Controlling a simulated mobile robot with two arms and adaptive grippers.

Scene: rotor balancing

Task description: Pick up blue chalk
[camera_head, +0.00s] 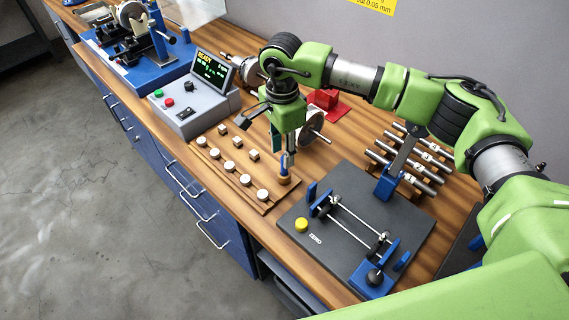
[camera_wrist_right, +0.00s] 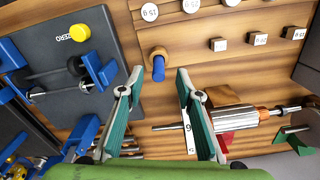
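The blue chalk (camera_wrist_right: 158,69) stands in a small round wooden holder (camera_wrist_right: 158,51) in the right wrist view. It also shows small in the head view (camera_head: 284,166), on its holder (camera_head: 284,180) at the near right end of the wooden weight board. My right gripper (camera_wrist_right: 160,72) is open, with its green-padded fingers on either side of the chalk and a gap to each. In the head view the right gripper (camera_head: 283,150) points down at the chalk. How far the fingertips are above it is hard to tell. My left gripper is not in view.
The wooden board (camera_head: 215,168) with rows of weights lies left of the chalk. A dark zero-marked stand (camera_head: 330,255) with a yellow knob (camera_head: 301,225) is close on the right. A metal rotor (camera_head: 313,124) lies behind the gripper. A grey control box (camera_head: 195,100) stands further left.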

